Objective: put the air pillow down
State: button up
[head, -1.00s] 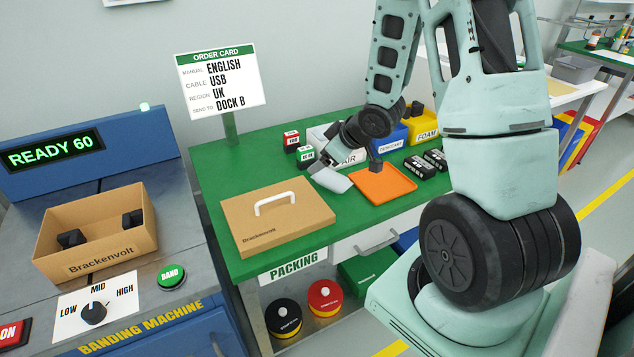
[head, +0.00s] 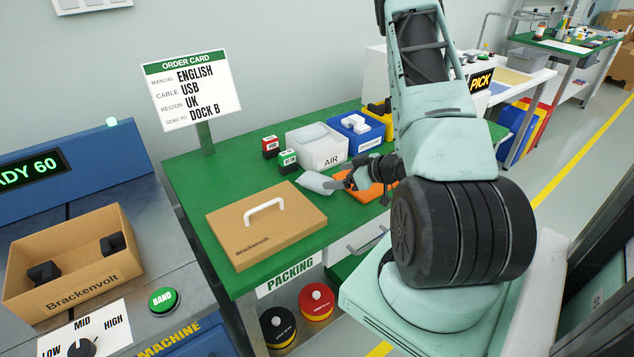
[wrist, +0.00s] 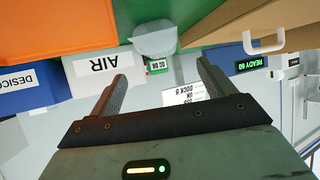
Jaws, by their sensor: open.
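The air pillow (head: 315,182) is a pale, translucent cushion. It lies on the green packing bench (head: 185,165) between the brown lid with a white handle (head: 268,222) and the orange tray (head: 378,192). It also shows in the wrist view (wrist: 155,38), beyond my fingertips. My gripper (wrist: 161,68) is open, with nothing between its fingers. In the head view my gripper (head: 338,183) is low over the bench, just right of the pillow; whether it touches the pillow is unclear. My arm hides part of the tray.
A white AIR bin (head: 316,150), a blue bin (head: 356,135) and a yellow bin (head: 380,118) stand behind. Small red (head: 270,146) and green (head: 288,160) boxes stand near the pillow. An open carton (head: 75,265) holding black pieces sits on the banding machine at left.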

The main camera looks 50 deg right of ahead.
aim_at(319, 178)
jog(key=p+x, duration=0.1)
jog(key=x, duration=0.7)
jog(key=shift+w+f, duration=0.2)
jog(key=shift+w, duration=0.15)
jog(key=shift+c, duration=0.3)
jog(key=c, duration=1.1)
jog(key=shift+o, duration=0.2)
notch_tip(319, 178, up, 18)
jog(key=shift+p, duration=0.3)
